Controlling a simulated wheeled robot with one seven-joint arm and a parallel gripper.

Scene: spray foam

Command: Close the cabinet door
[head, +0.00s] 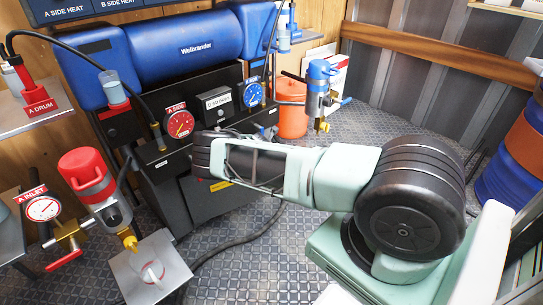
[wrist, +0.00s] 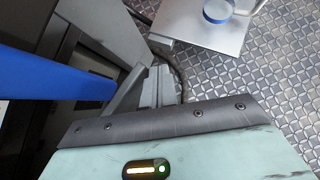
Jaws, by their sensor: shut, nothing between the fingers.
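The black cabinet (head: 207,205) stands under the blue Weilbrander tanks in the head view. My arm hides part of its front. In the wrist view a grey panel (wrist: 108,32) of it stands at upper left, with a dark gap on its left side. I cannot tell for sure whether this panel is the door or how far it is open. My gripper (wrist: 158,86) is shut and empty, close to the panel's lower right edge in the wrist view; contact is unclear. The fingertips are not distinct in the head view.
A dark hose (head: 238,240) runs across the patterned floor. An orange bucket (head: 292,118) stands behind. A blue bar (wrist: 50,82) crosses the wrist view's left.

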